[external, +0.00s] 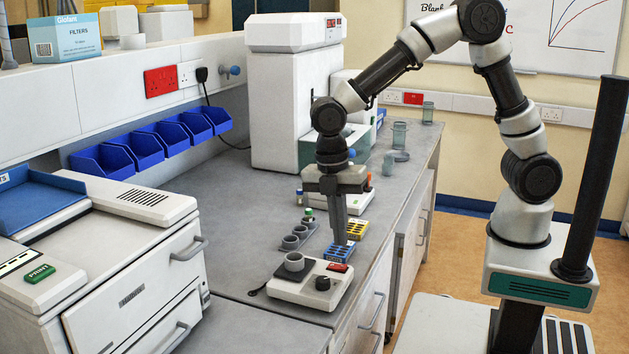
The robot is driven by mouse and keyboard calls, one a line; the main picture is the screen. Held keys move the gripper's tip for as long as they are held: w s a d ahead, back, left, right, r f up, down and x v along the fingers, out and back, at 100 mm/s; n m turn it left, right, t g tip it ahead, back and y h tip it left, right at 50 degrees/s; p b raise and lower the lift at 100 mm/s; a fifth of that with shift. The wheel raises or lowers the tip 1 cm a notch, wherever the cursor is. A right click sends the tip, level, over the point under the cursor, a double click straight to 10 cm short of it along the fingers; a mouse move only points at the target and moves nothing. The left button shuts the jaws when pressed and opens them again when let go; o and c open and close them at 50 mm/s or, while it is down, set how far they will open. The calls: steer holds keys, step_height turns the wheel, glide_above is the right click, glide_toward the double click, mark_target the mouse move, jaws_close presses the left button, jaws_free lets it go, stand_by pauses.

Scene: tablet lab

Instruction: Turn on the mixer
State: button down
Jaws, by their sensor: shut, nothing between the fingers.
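What looks like the mixer is a low cream-white box (303,292) near the front edge of the grey bench. I cannot tell which way the switch is set. My gripper (340,242) points down with its fingers shut and empty. In the picture its tips are just above and behind the red switch; whether they touch anything is unclear.
A blue rack (313,268) and a yellow rack (354,230) stand close behind the mixer. A grey holder with round cups (291,242) is to the left. A large white machine (290,108) stands further back. A white drawer unit (107,258) is at left.

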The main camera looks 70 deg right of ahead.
mark_target(343, 266)
steer(key=shift+s+f, duration=0.2)
steer(key=shift+f, duration=1.1)
steer(key=shift+s+f, duration=0.15)
steer(key=shift+f, duration=1.15)
